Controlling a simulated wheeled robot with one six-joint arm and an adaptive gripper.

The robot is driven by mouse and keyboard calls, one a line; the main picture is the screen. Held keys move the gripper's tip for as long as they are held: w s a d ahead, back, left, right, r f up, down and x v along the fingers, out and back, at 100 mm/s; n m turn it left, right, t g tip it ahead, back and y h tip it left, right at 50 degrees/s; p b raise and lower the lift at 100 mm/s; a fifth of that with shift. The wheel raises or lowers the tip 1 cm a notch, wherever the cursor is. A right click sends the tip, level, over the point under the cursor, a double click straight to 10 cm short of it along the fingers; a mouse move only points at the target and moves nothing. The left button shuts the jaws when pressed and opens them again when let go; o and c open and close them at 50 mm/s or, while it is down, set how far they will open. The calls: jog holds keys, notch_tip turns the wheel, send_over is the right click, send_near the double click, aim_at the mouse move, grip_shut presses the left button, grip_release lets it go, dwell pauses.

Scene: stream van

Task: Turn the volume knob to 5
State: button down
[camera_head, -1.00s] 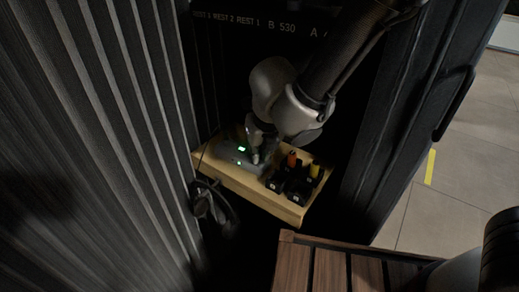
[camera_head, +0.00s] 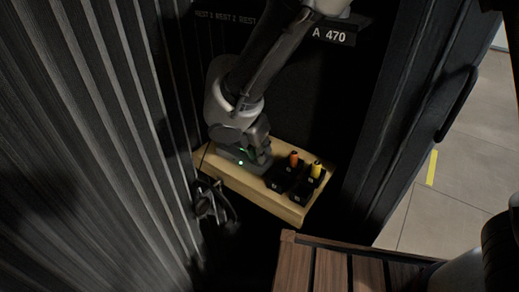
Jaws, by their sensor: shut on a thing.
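A small grey device (camera_head: 228,155) with a green light sits at the left end of a light wooden shelf (camera_head: 245,188). My gripper (camera_head: 258,160) is down over the device's right part, with its fingers at the top of it. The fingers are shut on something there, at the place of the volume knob. The knob itself is hidden by the fingers, and its setting cannot be read. The arm hides most of the device's display.
Several black holders stand on the shelf's right half, with an orange-topped item (camera_head: 293,158) and a yellow-topped item (camera_head: 316,169). Dark cables (camera_head: 212,203) hang at the shelf's left front. A ribbed wall is at left, a dark panel at right, and a slatted wooden surface (camera_head: 330,270) in front.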

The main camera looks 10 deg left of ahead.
jog(key=m+h, duration=0.1)
jog(key=m, duration=0.2)
jog(key=shift+w+a+m+g, duration=0.1)
jog(key=shift+a+m+g, duration=0.05)
jog(key=shift+m+g, duration=0.25)
jog(key=m+g+h, duration=0.1)
jog(key=m, duration=0.2)
jog(key=shift+m, duration=0.3)
jog(key=m+g, duration=0.1)
jog(key=m, duration=0.2)
jog(key=m+g, duration=0.1)
jog(key=m, duration=0.2)
jog(key=shift+w+h, duration=0.15)
jog(key=shift+h, duration=0.15)
jog(key=shift+m, duration=0.3)
jog(key=c, duration=1.4)
grip_release()
jog(key=shift+c, duration=0.2)
jog(key=shift+r, duration=0.1)
jog(key=v, duration=1.2)
jog(key=shift+w, duration=0.25)
jog(key=shift+a, duration=0.1)
